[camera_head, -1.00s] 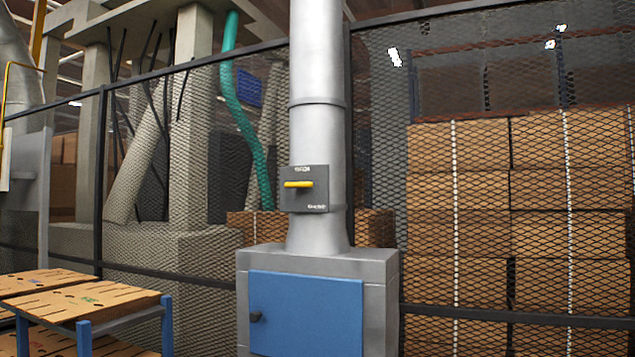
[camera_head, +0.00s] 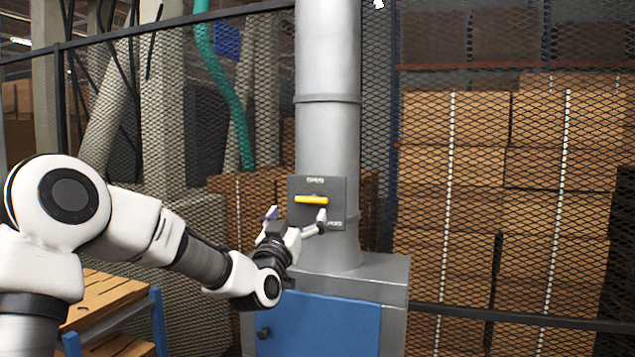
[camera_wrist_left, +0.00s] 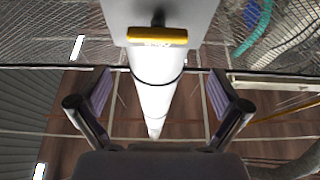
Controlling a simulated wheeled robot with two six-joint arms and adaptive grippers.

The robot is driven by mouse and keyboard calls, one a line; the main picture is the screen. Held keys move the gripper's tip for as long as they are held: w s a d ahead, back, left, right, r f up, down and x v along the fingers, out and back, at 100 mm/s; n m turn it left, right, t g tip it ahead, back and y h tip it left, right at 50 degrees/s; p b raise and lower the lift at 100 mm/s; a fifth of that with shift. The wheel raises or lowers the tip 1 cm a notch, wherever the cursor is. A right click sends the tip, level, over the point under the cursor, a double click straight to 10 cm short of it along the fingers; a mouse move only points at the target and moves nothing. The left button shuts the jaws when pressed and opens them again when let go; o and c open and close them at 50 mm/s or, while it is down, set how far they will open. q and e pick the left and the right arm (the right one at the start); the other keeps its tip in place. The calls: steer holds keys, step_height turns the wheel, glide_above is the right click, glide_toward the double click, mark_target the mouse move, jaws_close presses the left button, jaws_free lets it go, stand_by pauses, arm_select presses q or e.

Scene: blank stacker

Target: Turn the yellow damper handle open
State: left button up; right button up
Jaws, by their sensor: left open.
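The yellow damper handle (camera_head: 312,199) lies horizontal on a dark grey plate (camera_head: 338,187) on the front of the metal duct. My left gripper (camera_head: 296,217) is in front of the plate, slightly below and left of the handle, with its fingers apart. In the left wrist view the handle (camera_wrist_left: 157,36) shows at the top middle, beyond the two open fingers (camera_wrist_left: 158,100) and not between them. Nothing is in the gripper. My right gripper is not in view.
The duct (camera_head: 328,70) rises from a grey cabinet with a blue door (camera_head: 325,325). A mesh fence (camera_head: 240,110) stands behind, with stacked cartons (camera_head: 455,210) beyond it. A table of flat cardboard (camera_head: 100,300) stands at lower left, partly behind my arm.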

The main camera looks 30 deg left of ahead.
mark_target(310, 201)
arm_select(q)
steer(key=p+x, duration=0.1)
steer(key=x, duration=0.1)
steer(key=p+x, duration=0.2)
steer(key=x, duration=0.1)
steer(key=f+p+x, duration=0.1)
steer(key=x, duration=0.2)
steer(key=shift+w+f, duration=0.15)
steer(key=shift+w, duration=0.1)
steer(key=shift+a, duration=0.1)
steer(key=shift+s+d, duration=0.2)
steer(key=shift+d, duration=0.1)
steer(key=c, duration=0.3)
steer(key=shift+w, duration=0.1)
steer(key=c, duration=0.7)
